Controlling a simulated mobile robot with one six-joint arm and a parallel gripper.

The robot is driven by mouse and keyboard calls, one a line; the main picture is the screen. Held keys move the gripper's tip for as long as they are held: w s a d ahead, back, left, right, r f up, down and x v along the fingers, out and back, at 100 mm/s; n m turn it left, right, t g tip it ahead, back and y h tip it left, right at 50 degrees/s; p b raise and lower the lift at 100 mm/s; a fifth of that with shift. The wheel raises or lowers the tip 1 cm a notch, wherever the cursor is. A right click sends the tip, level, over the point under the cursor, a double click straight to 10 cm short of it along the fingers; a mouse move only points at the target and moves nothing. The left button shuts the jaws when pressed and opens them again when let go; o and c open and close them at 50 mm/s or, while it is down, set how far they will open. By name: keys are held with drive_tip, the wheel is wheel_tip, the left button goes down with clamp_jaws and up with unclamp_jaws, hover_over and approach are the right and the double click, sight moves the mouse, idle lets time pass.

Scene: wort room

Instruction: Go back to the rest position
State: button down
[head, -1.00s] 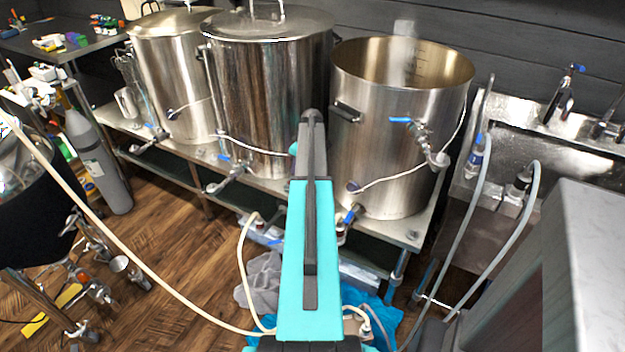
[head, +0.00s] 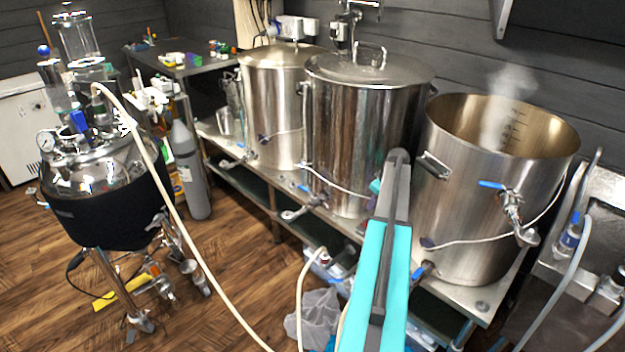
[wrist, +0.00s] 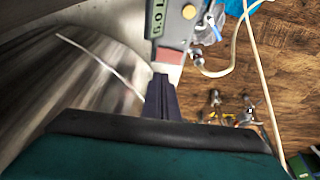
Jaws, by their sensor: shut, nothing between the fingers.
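My gripper shows in the wrist view as dark fingers (wrist: 160,97) closed together, with nothing between them. The fingers point toward a grey device with a digital readout (wrist: 172,25) and a red part below it. I cannot tell whether they touch it. In the head view my teal and grey arm reaches up in front of the kettles, between the middle lidded kettle (head: 350,130) and the open steaming kettle (head: 480,185). The gripper itself is hidden behind the arm there.
A lidded kettle (head: 268,110) stands left on the steel bench (head: 478,305). A wheeled vessel in a black jacket (head: 105,210) stands left, its pale hose (head: 190,240) crossing the floor. A gas cylinder (head: 190,175) stands behind it.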

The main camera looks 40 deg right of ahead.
drive_tip(key=shift+a, duration=0.1)
drive_tip(key=w+a+f+g+y, duration=0.1)
drive_tip(key=w+a+f, duration=0.1)
drive_tip(key=a+f, duration=0.35)
drive_tip(key=w+a+f, duration=0.3)
drive_tip(key=a, duration=0.6)
drive_tip(key=w+a+f+g+y, duration=0.1)
drive_tip(key=w+a+f, duration=0.1)
drive_tip(key=a+f, duration=0.35)
drive_tip(key=s+a+f+g, duration=0.1)
drive_tip(key=a+f, duration=0.3)
drive_tip(key=a, duration=0.7)
drive_tip(key=s+a+f+g, duration=0.1)
drive_tip(key=a+f, duration=0.2)
drive_tip(key=a, duration=0.8)
drive_tip(key=s+a+f+g, duration=0.1)
drive_tip(key=s+a+f, duration=0.3)
drive_tip(key=a, duration=0.5)
drive_tip(key=s+a+f+g, duration=0.2)
drive_tip(key=s+a, duration=0.4)
drive_tip(key=a, duration=0.3)
drive_tip(key=s+a+f+g+h, duration=0.1)
drive_tip(key=s+a+f+h, duration=0.1)
drive_tip(key=s+a, duration=0.7)
drive_tip(key=shift+s+f+g, duration=0.2)
drive_tip(key=shift+s+g, duration=0.2)
drive_tip(key=shift+s, duration=2.05)
